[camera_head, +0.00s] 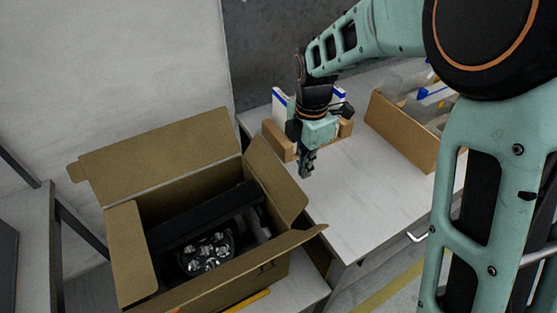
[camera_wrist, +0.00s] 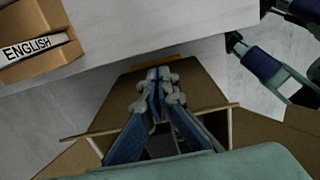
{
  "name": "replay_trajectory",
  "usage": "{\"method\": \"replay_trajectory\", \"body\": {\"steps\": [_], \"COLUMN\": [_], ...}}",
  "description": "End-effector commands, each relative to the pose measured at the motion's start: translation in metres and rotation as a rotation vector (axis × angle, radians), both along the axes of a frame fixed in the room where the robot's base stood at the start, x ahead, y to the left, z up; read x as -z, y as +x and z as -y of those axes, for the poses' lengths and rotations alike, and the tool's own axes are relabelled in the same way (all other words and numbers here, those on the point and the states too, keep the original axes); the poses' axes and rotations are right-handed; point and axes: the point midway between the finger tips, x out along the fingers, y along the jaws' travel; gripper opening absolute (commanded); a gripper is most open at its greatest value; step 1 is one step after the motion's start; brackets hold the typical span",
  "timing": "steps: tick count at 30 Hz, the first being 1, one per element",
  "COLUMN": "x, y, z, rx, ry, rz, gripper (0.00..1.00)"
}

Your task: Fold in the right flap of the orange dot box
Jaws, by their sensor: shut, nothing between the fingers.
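A brown cardboard box (camera_head: 225,290) stands open at the lower left of the head view, its flaps spread. Its right flap (camera_head: 276,178) is raised and leans outward to the right. A black lamp with several clear lenses (camera_head: 206,253) lies inside. I cannot make out an orange dot. My gripper (camera_head: 305,174) is above the white table, right of the right flap and apart from it in the head view. Its fingers (camera_wrist: 157,88) are shut and empty. In the wrist view, a brown flap (camera_wrist: 205,92) shows behind the fingers, which hide part of it.
The white table (camera_head: 365,195) beside the box has clear room in its middle. A brown holder (camera_head: 277,142) with booklets stands at its back. An open carton (camera_head: 402,131) with bagged items stands on the right. The box's back flap (camera_head: 160,150) is spread open.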

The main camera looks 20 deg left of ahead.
Motion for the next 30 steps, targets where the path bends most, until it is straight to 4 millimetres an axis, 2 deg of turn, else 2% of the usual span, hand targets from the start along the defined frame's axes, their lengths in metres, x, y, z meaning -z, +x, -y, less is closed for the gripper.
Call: {"method": "replay_trajectory", "body": {"steps": [8, 30], "x": [-0.001, 0.000], "y": [-0.003, -0.049], "z": [-0.003, -0.042], "rx": [-0.002, -0.002], "ry": [0.000, 0.001], "rz": [0.000, -0.001], "gripper": [0.00, 0.00]}}
